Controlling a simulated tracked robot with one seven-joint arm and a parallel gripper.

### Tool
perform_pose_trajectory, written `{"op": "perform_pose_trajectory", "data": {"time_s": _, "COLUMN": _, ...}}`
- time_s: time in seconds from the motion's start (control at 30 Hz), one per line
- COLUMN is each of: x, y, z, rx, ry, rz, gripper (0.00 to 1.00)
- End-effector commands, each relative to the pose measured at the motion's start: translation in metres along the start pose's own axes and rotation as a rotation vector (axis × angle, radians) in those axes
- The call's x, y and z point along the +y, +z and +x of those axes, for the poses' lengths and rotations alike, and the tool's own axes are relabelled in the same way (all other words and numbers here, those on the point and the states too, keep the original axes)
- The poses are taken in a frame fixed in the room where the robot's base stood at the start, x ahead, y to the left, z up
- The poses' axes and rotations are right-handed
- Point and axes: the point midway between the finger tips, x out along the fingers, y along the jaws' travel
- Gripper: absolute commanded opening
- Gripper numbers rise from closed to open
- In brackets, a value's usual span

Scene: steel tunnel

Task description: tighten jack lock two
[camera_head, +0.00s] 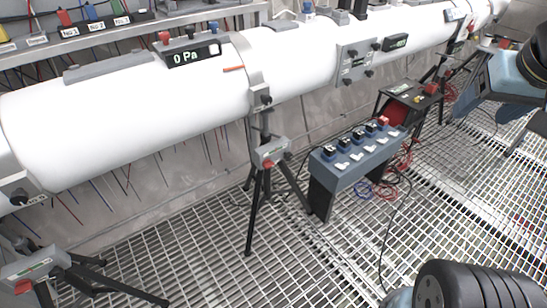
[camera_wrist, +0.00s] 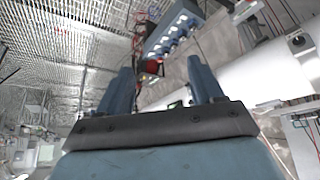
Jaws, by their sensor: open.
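A long white pipe (camera_head: 130,105) rests on black tripod jacks. The middle jack has a grey head box (camera_head: 270,152) with a red part, under a clamp on the pipe. Another jack head (camera_head: 30,270) is at the lower left, and a further jack stands at the right end near a red part (camera_head: 442,72). I cannot read which one is number two. My gripper (camera_wrist: 160,88) is open and empty in the wrist view, its two blue fingers apart and touching nothing. The pipe also shows at the right of the wrist view (camera_wrist: 245,88).
A blue panel box (camera_head: 358,152) with several switches stands on the grating, with a black-and-red box (camera_head: 410,100) behind it. Red, blue and black cables lie around them. A gauge on the pipe (camera_head: 190,55) reads 0 Pa. The grating (camera_head: 210,250) is clear in front.

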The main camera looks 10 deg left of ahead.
Motion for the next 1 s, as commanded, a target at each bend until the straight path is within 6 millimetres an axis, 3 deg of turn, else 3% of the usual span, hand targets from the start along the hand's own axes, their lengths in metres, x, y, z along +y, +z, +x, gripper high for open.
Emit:
{"op": "perform_pose_trajectory", "data": {"time_s": 0.07, "x": 0.012, "y": -0.017, "z": 0.012, "rx": 0.010, "ry": 0.010, "rz": -0.019, "gripper": 0.74}}
{"op": "perform_pose_trajectory", "data": {"time_s": 0.37, "x": -0.002, "y": -0.096, "z": 0.076, "rx": 0.093, "ry": 0.029, "rz": -0.158, "gripper": 0.77}}
{"op": "perform_pose_trajectory", "data": {"time_s": 0.7, "x": -0.037, "y": -0.167, "z": 0.164, "rx": 0.198, "ry": 0.000, "rz": -0.323, "gripper": 0.77}}
{"op": "perform_pose_trajectory", "data": {"time_s": 1.0, "x": -0.076, "y": -0.207, "z": 0.252, "rx": 0.293, "ry": -0.065, "rz": -0.437, "gripper": 0.77}}
